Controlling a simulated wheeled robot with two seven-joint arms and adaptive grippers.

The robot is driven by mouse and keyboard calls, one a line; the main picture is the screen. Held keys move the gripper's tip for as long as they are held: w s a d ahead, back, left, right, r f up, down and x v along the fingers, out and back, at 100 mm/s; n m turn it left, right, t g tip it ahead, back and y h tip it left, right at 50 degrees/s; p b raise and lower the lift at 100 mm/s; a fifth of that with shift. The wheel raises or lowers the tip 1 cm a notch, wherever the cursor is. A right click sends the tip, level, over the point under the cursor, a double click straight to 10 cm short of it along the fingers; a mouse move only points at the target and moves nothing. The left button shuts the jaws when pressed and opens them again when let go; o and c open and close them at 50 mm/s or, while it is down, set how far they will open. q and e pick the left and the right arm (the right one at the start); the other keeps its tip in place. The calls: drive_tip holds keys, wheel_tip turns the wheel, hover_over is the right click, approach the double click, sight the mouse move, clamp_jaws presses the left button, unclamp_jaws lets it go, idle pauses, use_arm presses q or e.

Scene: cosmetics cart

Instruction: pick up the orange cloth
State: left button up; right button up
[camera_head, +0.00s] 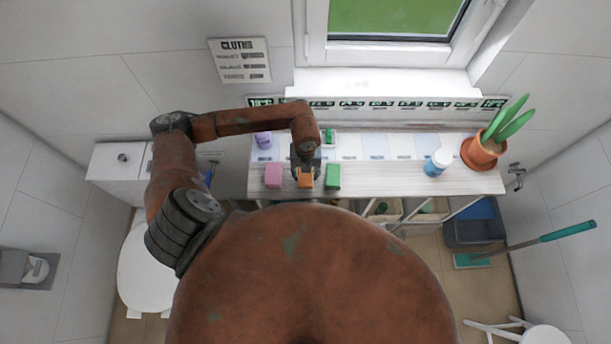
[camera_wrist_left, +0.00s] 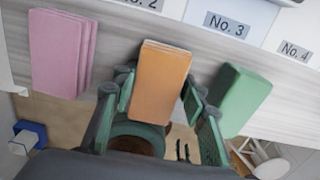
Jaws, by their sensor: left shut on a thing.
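The orange cloth (camera_head: 305,178) is a folded block near the front edge of the shelf, between the pink cloth (camera_head: 273,176) and the green cloth (camera_head: 333,176). My left gripper (camera_head: 305,168) reaches down to it from above. In the left wrist view the fingers (camera_wrist_left: 158,92) stand one on each side of the orange cloth (camera_wrist_left: 162,78) and are shut on it. I cannot tell whether the cloth still rests on the shelf. The pink cloth (camera_wrist_left: 62,52) and the green cloth (camera_wrist_left: 240,98) also show there. My right gripper is not in view.
The pale wooden shelf (camera_head: 400,180) carries a purple item (camera_head: 263,140), a blue and white jar (camera_head: 437,163) and a potted plant (camera_head: 484,150). Numbered label cards line its back, under the window. Its middle right is clear. The green cloth is close beside my fingers.

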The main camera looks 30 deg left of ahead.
use_arm(q)
drive_tip(key=shift+c, duration=0.6)
drive_tip(key=shift+r, duration=0.35)
wheel_tip(320, 180, up, 2)
drive_tip(key=shift+r+b, duration=0.1)
drive_tip(key=shift+b, duration=0.4)
drive_tip(key=d+r, duration=0.1)
drive_tip(key=s+d+r, duration=0.1)
drive_tip(key=r, duration=0.1)
drive_tip(key=s+d+r, duration=0.1)
drive_tip(key=r, duration=0.1)
drive_tip(key=shift+d+b, duration=0.35)
drive_tip(key=s+d+r+b, duration=0.1)
drive_tip(key=s+d+r, duration=0.4)
drive_tip(key=d, duration=0.3)
drive_tip(key=shift+d, duration=0.3)
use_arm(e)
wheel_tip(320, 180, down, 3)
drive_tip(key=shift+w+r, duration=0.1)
use_arm(q)
drive_tip(key=shift+r, duration=0.1)
drive_tip(key=o, duration=0.6)
drive_tip(key=c, duration=0.4)
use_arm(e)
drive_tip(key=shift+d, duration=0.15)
